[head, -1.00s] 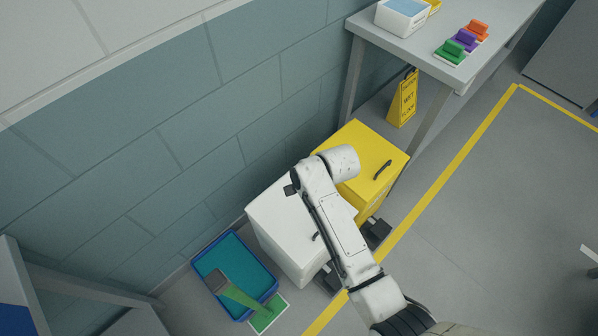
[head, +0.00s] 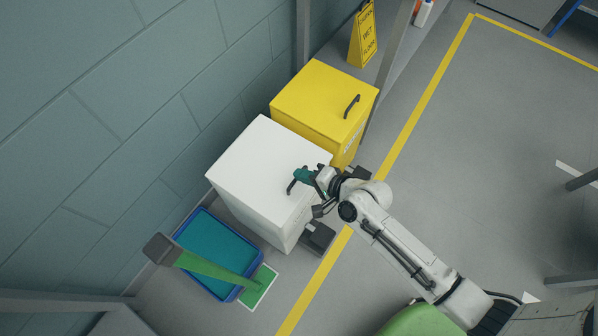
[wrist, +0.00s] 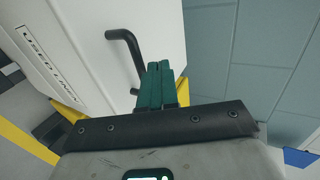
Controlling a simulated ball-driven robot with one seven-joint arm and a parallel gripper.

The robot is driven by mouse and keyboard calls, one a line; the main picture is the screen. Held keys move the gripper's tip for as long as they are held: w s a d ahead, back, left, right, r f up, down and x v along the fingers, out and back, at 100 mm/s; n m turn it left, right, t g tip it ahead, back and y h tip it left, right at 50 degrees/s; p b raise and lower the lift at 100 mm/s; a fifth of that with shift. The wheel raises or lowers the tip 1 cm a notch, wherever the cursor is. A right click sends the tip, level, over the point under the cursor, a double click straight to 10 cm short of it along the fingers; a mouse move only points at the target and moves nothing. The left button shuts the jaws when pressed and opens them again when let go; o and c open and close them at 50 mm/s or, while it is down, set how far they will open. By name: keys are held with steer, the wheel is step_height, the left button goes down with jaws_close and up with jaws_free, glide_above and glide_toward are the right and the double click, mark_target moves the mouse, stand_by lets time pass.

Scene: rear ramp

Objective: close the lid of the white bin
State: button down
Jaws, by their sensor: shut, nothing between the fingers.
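The white bin (head: 262,160) stands against the wall in the head view, and its lid looks flat and down on the body. A black handle (head: 292,188) sits near the lid's front edge. My gripper (head: 300,175) is at that edge, its green fingers close to the handle. In the wrist view the fingers (wrist: 160,66) are shut together with nothing between them. The bent black handle (wrist: 125,42) is just left of them, against the white bin (wrist: 80,50) with its dark label. I cannot tell whether fingers and handle touch.
A yellow bin (head: 322,98) stands right behind the white one. A blue tray (head: 236,292) with a green-handled tool is on the floor at the left. A wet-floor sign (head: 362,38) stands beyond. The floor right of the yellow line is mostly open.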

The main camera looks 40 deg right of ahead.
steer(key=shift+s+d+f+b, duration=0.1)
steer(key=shift+s+f+b, duration=0.15)
steer(key=shift+f+b, duration=0.65)
steer(key=shift+f, duration=0.2)
steer(key=shift+s, duration=0.1)
